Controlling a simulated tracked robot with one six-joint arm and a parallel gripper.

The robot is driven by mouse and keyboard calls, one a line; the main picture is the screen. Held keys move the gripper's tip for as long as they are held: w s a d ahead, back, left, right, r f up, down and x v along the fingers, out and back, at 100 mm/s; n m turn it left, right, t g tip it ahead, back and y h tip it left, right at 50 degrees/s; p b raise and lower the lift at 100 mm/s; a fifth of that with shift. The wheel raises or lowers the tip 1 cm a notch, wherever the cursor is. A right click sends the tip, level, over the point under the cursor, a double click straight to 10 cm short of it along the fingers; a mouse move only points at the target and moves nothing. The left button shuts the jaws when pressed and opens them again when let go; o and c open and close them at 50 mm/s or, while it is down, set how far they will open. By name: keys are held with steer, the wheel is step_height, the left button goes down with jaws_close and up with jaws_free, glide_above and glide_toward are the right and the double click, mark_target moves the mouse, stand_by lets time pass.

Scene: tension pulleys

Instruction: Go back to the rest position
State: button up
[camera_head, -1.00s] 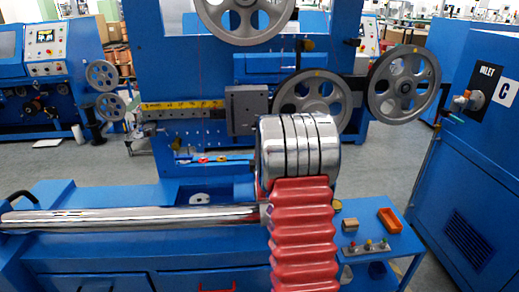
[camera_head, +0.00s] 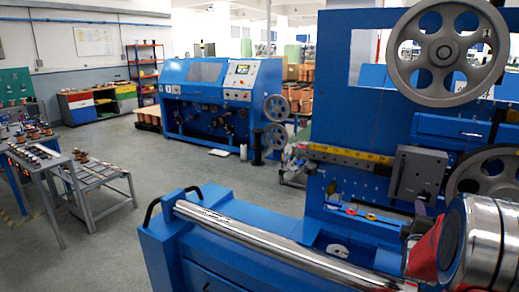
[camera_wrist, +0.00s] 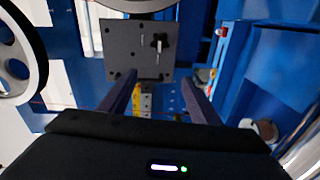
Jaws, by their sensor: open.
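My gripper (camera_wrist: 162,82) shows in the wrist view, with its two dark fingers apart and nothing between them. Beyond the fingers is a dark grey plate (camera_wrist: 125,45) with a black knob on the blue machine. A strip of the yellow rail (camera_wrist: 146,101) shows between the fingers. I cannot make out my gripper in the head view. There the grey block (camera_head: 418,177) sits at the right end of the yellow rail (camera_head: 345,154), below a large spoked grey pulley (camera_head: 452,85).
A chrome bar (camera_head: 285,245) lies along the front blue bench. A second pulley (camera_head: 485,185) is cut off at the right. A blue machine (camera_head: 205,100) stands further back. Grey racks (camera_head: 95,185) with small parts are at the left. Open grey floor (camera_head: 160,170) lies between.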

steer(key=s+a+r+m+g+y, duration=0.1)
steer(key=s+a+r+m+y, duration=0.15)
steer(key=a, duration=0.55)
steer(key=s+a+r+m+g+y, duration=0.15)
steer(key=s+a, duration=0.25)
steer(key=a, duration=0.4)
steer(key=s+a+r+m+g+y, duration=0.1)
steer(key=s+a+r+y, duration=0.15)
steer(key=a, duration=0.55)
steer(key=s+a+f+m+g+y, duration=0.1)
steer(key=s+a+f+m+g, duration=0.1)
steer(key=s+a, duration=0.5)
steer(key=s+a+f+m+g+y, duration=0.1)
steer(key=s+a+m+g, duration=0.2)
steer(key=s+a, duration=0.5)
steer(key=s, duration=1)
steer(key=shift+s+a+f+m+y, duration=0.2)
steer(key=shift+s+f+m+y, duration=0.1)
steer(key=shift+s+f+y, duration=0.1)
steer(key=shift+g, duration=0.25)
